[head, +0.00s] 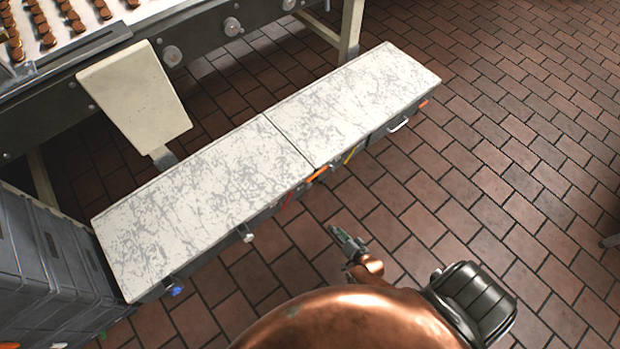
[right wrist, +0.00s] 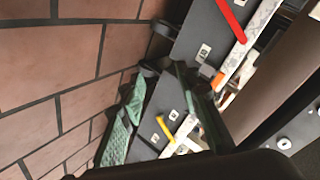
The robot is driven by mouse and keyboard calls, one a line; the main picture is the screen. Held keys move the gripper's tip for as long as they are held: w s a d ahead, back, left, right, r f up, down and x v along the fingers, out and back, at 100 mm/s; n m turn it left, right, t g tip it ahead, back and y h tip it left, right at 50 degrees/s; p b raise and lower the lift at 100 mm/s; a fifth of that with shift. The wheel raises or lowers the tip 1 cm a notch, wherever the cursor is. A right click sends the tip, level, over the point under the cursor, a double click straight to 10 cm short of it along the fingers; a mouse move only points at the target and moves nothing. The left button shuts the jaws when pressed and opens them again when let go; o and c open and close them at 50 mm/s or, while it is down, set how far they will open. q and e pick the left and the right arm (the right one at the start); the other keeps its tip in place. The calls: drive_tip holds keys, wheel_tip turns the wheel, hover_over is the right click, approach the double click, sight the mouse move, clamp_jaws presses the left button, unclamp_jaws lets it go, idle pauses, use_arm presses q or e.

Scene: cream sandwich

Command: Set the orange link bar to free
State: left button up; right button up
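An orange bar (head: 319,173) shows on the front side of the long bench near its middle seam in the head view. In the right wrist view an orange piece (right wrist: 217,82) is partly hidden behind a finger. Its exact setting cannot be read. My right gripper (head: 347,240) is over the floor in front of the bench, apart from the bar in the head view. In the right wrist view its green-padded fingers (right wrist: 160,108) are spread with nothing visible held between them. My left gripper is not in view.
The bench has a worn white top (head: 205,205). A yellow lever (right wrist: 194,127) and a red bar (right wrist: 230,20) are near the orange piece. A metal handle (head: 398,125) and a blue knob (head: 175,289) project from the front. Grey crates (head: 45,265) stand left.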

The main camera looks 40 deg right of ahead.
drive_tip(key=w+d+m+t+h+b, duration=0.25)
drive_tip(key=w+m+b, duration=0.25)
drive_tip(key=w, duration=0.4)
drive_tip(key=m+t+h+b, duration=0.2)
drive_tip(key=m+t+b, duration=0.1)
drive_tip(key=m+b, duration=0.25)
approach(317, 175)
drive_tip(key=shift+f+b+x, duration=0.15)
drive_tip(key=shift+b+x, duration=0.25)
drive_tip(key=shift+x, duration=1.7)
drive_tip(key=shift+f+b+x, duration=0.15)
drive_tip(key=shift+b+x, duration=0.2)
drive_tip(key=shift+x, duration=1.8)
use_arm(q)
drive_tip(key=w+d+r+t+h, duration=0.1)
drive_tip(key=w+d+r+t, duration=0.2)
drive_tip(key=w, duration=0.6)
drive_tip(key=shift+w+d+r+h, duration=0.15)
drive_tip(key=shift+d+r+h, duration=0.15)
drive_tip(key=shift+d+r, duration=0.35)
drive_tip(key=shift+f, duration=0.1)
use_arm(e)
drive_tip(key=shift+s, duration=0.1)
clamp_jaws()
